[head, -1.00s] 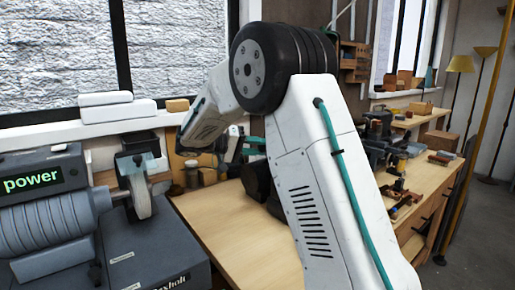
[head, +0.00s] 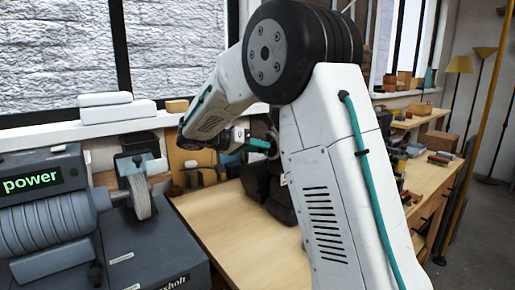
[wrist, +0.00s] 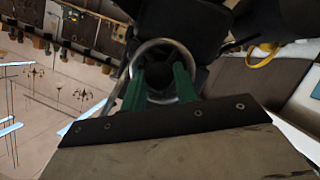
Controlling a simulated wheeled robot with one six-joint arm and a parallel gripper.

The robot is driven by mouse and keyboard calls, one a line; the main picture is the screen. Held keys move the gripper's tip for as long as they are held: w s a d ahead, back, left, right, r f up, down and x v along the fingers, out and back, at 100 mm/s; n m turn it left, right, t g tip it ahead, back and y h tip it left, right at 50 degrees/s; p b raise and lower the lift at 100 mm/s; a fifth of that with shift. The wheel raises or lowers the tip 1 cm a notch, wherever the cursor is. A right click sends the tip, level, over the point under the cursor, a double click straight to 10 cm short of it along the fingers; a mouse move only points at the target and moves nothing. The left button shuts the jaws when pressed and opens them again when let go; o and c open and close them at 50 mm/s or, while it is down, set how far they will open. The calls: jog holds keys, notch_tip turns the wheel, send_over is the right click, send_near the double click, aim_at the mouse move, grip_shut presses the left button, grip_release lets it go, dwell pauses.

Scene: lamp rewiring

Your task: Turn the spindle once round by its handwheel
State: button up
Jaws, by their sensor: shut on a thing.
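The handwheel is a bright metal ring (wrist: 163,41) at the upper middle of the wrist view. It stands in front of a dark machine body. The green fingers of my gripper (wrist: 160,76) reach into the ring and are shut on the handwheel; the exact contact is hard to see. In the head view my gripper (head: 262,144) is near the middle, at the end of my bent white arm. A part of the ring (head: 273,141) shows beside the fingertips. The spindle is not clearly visible, as my arm and the dark body hide it.
A grey machine with a "power" display (head: 32,182) and a pale grinding wheel (head: 139,195) stands at the left. The wooden bench (head: 225,230) is bare in front of my arm. Tools and small parts (head: 411,197) lie on the bench at the right.

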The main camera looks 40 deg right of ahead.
jog(key=shift+s+m+t, duration=0.2)
jog(key=shift+m+t, duration=1.55)
jog(key=shift+m, duration=0.8)
jog(key=shift+s+m+t, duration=0.15)
jog(key=shift+m+t, duration=1.6)
jog(key=shift+m, duration=0.8)
jog(key=shift+m+t, duration=0.3)
jog(key=shift+m, duration=0.1)
jog(key=o, duration=1)
jog(key=shift+v, duration=3.9)
